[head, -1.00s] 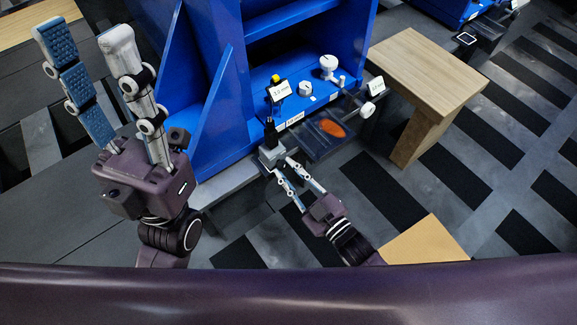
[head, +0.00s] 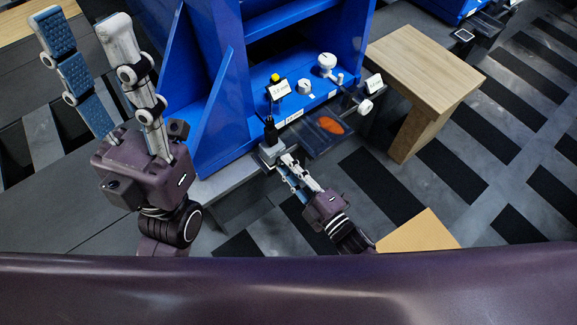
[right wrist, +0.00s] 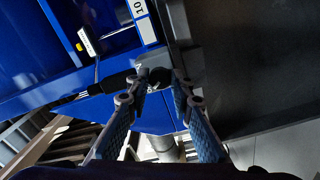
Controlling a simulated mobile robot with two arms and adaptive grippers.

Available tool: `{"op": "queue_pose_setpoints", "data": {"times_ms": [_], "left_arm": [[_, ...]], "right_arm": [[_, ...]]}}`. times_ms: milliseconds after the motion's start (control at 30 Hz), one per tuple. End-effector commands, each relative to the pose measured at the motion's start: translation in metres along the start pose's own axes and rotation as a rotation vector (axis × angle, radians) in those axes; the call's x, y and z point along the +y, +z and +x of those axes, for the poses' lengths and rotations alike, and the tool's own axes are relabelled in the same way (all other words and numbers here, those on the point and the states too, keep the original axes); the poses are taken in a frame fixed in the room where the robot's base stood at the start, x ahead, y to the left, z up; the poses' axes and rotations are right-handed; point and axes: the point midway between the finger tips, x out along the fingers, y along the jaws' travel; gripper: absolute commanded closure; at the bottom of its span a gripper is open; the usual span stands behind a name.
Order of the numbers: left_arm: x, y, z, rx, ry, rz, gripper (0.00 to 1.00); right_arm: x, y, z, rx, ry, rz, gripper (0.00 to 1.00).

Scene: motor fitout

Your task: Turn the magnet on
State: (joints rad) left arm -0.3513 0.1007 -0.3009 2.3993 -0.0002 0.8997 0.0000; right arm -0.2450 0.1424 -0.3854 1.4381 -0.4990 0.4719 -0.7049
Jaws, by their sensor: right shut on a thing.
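A small grey block (head: 271,151) with a black post (head: 269,129) on top stands at the front edge of the blue machine, near a white label. I take the block to be the magnet. My right gripper (head: 284,161) reaches it from the front, its fingers close together. In the right wrist view the grey block (right wrist: 156,62) is ahead of the fingertips, which close on a small dark knob (right wrist: 153,87) at its face. The fingers partly hide the knob, and its turned position cannot be read. My left gripper (head: 82,20) is raised at the left, open and empty.
The blue machine (head: 215,110) fills the middle, with a yellow button (head: 275,78), white knobs (head: 327,62) and small label cards. A dark tray with an orange patch (head: 331,125) lies right of the block. A wooden table (head: 425,65) stands further right.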

Motion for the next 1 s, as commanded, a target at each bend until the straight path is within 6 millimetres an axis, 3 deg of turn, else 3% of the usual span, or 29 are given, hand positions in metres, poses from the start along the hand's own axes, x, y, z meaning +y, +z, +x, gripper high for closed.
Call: {"op": "queue_pose_setpoints", "data": {"times_ms": [567,600,733,1000], "left_arm": [[-0.0004,0.0043,0.0005,-0.018,0.0,0.002,0.6],[-0.0004,0.0042,0.0005,-0.017,0.0,0.002,0.6],[-0.0005,0.0036,0.0006,-0.015,0.0,0.002,0.6],[-0.0013,0.0017,0.0017,-0.008,-0.002,0.004,0.6]], "right_arm": [[0.0,-0.0004,0.0001,0.001,0.0,-0.033,1.0],[0.0,-0.0004,0.0001,0.001,0.0,-0.033,0.77],[-0.0001,-0.0003,0.0001,0.001,0.0,-0.033,0.63],[-0.0001,-0.0001,-0.0004,0.0,0.0,-0.033,0.61]]}}
